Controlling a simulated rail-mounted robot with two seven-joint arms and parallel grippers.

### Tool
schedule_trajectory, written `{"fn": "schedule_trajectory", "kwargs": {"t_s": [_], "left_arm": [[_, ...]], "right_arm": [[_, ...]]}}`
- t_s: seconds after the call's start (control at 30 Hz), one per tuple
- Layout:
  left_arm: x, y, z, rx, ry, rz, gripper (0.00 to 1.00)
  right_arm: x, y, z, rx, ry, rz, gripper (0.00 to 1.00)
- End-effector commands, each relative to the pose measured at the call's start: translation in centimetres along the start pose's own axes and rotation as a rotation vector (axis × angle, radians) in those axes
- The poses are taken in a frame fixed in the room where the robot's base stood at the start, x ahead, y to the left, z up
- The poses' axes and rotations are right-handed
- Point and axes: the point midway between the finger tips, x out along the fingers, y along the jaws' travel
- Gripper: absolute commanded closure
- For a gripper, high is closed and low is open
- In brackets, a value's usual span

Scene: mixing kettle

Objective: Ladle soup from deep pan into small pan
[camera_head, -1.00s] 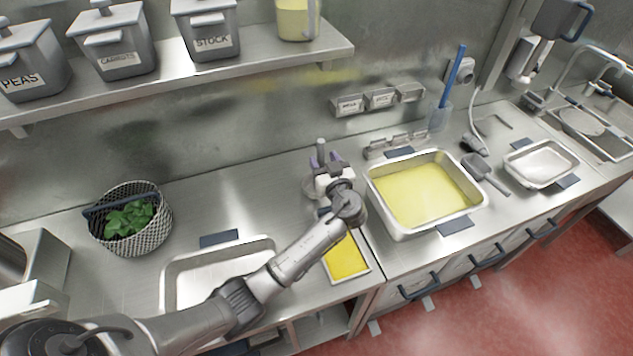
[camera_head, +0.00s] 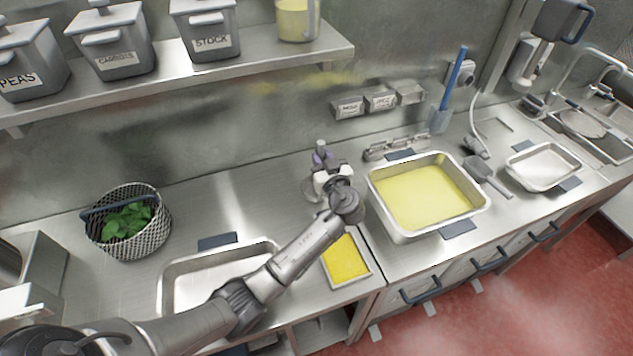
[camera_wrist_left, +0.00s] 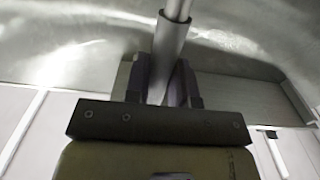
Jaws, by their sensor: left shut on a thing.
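My left gripper (camera_head: 322,166) is shut on the grey ladle handle, above the counter to the left of the deep pan. In the left wrist view the round ladle handle (camera_wrist_left: 169,42) runs up between the two fingers. A rounded metal part, perhaps the ladle bowl (camera_head: 309,190), shows beside the gripper, partly hidden. The large deep pan (camera_head: 382,221) holds pale yellow soup (camera_head: 425,192). A small narrow pan (camera_head: 362,283) with bright yellow contents sits below my wrist, partly covered by my arm. Another small pan (camera_head: 543,183) at the right is empty. My right gripper is out of view.
An empty tray (camera_head: 170,283) lies under my left arm. A wire basket of greens (camera_head: 130,220) stands at the left. A grey scoop (camera_head: 487,174) lies right of the deep pan. A shelf (camera_head: 180,80) with labelled bins hangs above the counter.

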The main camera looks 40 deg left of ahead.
Motion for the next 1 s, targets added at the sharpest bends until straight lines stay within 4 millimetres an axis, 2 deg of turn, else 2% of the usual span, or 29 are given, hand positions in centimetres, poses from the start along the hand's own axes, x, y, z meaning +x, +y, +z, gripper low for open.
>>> {"fn": "schedule_trajectory", "kwargs": {"t_s": [0.03,0.2,0.37,0.8,1.0], "left_arm": [[0.0,0.0,0.0,0.0,0.0,0.0,0.86],[0.0,0.0,0.0,0.0,0.0,0.0,1.0],[0.0,0.0,-0.3,-0.001,0.001,0.0,1.0],[0.0,0.0,-4.4,-0.003,0.001,0.001,1.0],[0.0,0.0,-5.7,-0.002,0.001,0.001,1.0]], "right_arm": [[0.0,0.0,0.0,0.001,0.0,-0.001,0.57],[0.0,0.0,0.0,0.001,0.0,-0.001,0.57],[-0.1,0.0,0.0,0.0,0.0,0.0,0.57],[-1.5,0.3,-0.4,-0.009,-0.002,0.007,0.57],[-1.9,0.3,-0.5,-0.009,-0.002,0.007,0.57]]}}
